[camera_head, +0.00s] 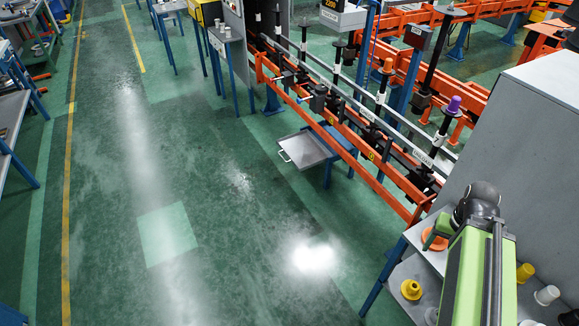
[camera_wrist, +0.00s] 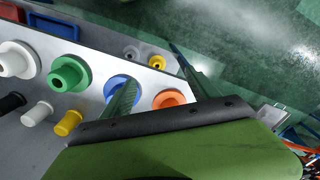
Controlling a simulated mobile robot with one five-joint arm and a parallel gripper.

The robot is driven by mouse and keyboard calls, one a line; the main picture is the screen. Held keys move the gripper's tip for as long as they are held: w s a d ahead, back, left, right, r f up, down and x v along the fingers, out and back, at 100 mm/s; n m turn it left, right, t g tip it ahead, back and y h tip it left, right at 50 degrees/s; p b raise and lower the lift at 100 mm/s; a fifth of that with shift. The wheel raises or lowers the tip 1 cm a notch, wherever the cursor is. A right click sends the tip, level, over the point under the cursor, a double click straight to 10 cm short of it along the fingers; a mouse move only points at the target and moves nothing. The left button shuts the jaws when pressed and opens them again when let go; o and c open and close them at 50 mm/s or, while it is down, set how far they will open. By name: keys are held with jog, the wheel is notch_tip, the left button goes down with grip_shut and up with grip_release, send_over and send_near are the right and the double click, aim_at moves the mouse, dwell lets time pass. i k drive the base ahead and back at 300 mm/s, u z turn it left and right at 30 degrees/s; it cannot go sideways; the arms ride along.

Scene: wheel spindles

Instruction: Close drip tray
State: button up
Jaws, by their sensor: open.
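The drip tray (camera_head: 306,151) is a shallow grey metal tray with a pale handle on its left side. In the head view it sticks out to the left from under the orange rail frame, low above the floor. A small grey piece that looks like the tray (camera_wrist: 272,114) shows at the right of the wrist view, partly hidden by my gripper's body. My gripper (camera_wrist: 153,65) is open and empty, its two dark green fingers spread over a grey shelf of coloured parts. It is well away from the tray.
The orange rail frame (camera_head: 339,143) carries several upright black spindles. A grey shelf (camera_wrist: 95,95) with several coloured flanged parts lies near my gripper. A tall grey cabinet (camera_head: 520,130) stands at the right. The green floor (camera_head: 220,200) left of the tray is clear.

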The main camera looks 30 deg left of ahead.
aim_at(303, 150)
jog(key=z, duration=0.05)
jog(key=k, duration=0.5)
jog(key=u, duration=0.7)
jog(key=i, duration=1.6)
jog(key=u, duration=1.45)
jog(key=i, duration=1.55)
jog(key=u, duration=0.4)
